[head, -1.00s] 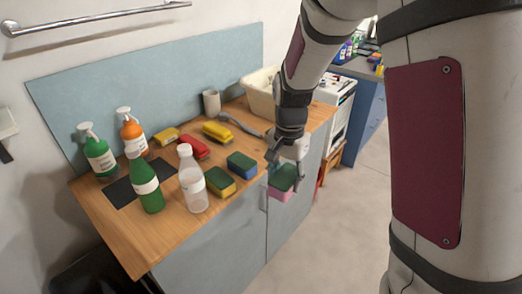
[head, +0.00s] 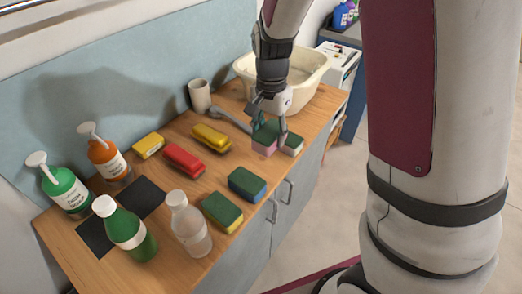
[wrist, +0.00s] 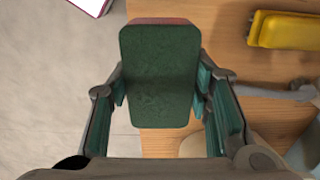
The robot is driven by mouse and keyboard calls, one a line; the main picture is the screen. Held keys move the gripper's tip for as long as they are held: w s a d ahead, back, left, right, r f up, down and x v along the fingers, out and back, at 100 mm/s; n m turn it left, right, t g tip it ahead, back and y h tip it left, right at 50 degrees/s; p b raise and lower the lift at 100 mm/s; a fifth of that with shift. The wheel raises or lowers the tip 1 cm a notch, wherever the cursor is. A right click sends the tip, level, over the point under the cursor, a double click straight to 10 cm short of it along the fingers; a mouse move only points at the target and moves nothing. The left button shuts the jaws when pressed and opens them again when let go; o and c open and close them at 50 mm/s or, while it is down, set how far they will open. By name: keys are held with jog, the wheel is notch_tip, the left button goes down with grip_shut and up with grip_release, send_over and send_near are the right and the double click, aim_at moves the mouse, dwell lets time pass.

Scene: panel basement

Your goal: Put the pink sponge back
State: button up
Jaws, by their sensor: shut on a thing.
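The pink sponge (head: 263,151) has a green top layer. My gripper (head: 268,124) is shut on it, pointing down over the back right part of the wooden counter. In the wrist view the green face of the pink sponge (wrist: 160,75) lies between the fingers of my gripper (wrist: 162,95), with a thin pink edge at its far end. Whether its underside touches the counter I cannot tell.
The counter (head: 170,208) holds a blue-green sponge (head: 247,184), a yellow-green sponge (head: 222,212), red (head: 184,160) and yellow (head: 211,138) brushes, a grey-handled brush (head: 229,118), several bottles, a cup (head: 199,96) and a basin (head: 303,72). Handles (head: 285,190) stick out in front.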

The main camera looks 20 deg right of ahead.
send_over(268, 166)
notch_tip(268, 166, down, 6)
jog(key=shift+r, duration=0.1)
jog(key=shift+f, duration=2.05)
jog(key=shift+f, duration=0.15)
jog(key=o, duration=1.1)
